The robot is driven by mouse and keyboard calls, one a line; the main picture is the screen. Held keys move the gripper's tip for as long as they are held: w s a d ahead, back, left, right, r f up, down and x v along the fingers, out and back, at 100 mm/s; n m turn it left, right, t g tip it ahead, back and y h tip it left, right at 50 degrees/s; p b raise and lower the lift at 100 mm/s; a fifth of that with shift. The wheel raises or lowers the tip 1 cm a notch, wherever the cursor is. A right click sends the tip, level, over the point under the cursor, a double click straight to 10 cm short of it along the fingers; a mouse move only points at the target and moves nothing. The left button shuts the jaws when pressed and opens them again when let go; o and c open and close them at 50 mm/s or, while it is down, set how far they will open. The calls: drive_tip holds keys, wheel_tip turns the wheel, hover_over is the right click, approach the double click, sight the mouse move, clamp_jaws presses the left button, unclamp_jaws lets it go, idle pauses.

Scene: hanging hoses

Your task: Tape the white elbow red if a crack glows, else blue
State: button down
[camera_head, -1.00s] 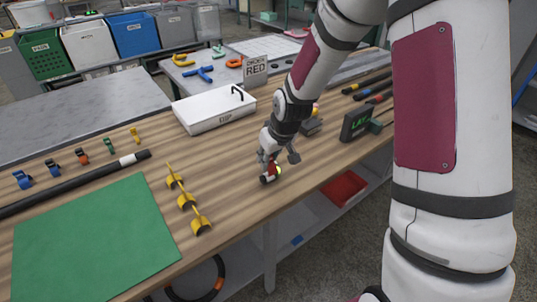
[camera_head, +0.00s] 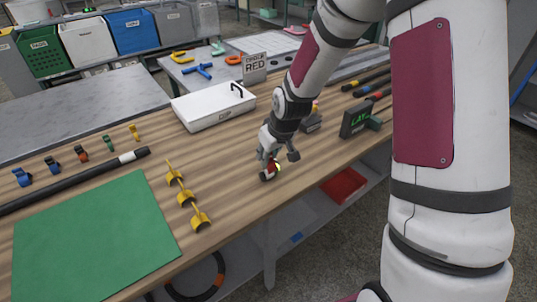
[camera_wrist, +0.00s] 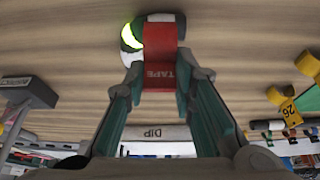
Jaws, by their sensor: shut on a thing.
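The white elbow (camera_wrist: 133,58) lies on the wooden bench, mostly hidden behind the tape in the wrist view. My gripper (camera_wrist: 160,86) is shut on the red tape piece, one finger at each side. In the head view my gripper (camera_head: 270,163) is low over the bench near its front edge.
A white DIP box (camera_head: 213,107) and an ORDER RED sign (camera_head: 254,67) stand behind. Yellow stands (camera_head: 186,196), a green mat (camera_head: 95,235) and a black hose (camera_head: 75,182) lie left. A LAY display (camera_head: 356,120) stands right. Bare bench lies between the stands and my gripper.

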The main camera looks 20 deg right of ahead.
sight(271, 162)
drive_tip(key=shift+f+b, duration=0.95)
drive_tip(key=shift+f, duration=0.7)
idle(0.7)
drive_tip(key=shift+s+d+f+b, duration=0.1)
drive_tip(key=shift+s+f+b, duration=0.15)
drive_tip(key=shift+f, duration=0.2)
drive_tip(key=shift+s+d+f+b, duration=0.1)
drive_tip(key=shift+s+f+b, duration=0.05)
drive_tip(key=shift+f+b, duration=0.25)
idle(0.8)
drive_tip(key=c, duration=1.4)
unclamp_jaws()
drive_tip(key=shift+f, duration=0.15)
drive_tip(key=shift+o, duration=1.2)
drive_tip(key=shift+w+f, duration=0.1)
drive_tip(key=shift+w, duration=0.1)
drive_tip(key=shift+a, duration=0.1)
drive_tip(key=shift+w+a+r, duration=0.1)
drive_tip(key=shift+w+r, duration=0.05)
drive_tip(key=shift+r, duration=0.15)
drive_tip(key=shift+r, duration=0.1)
drive_tip(key=shift+r, duration=0.3)
drive_tip(key=v, duration=1.1)
drive_tip(key=shift+s, duration=0.25)
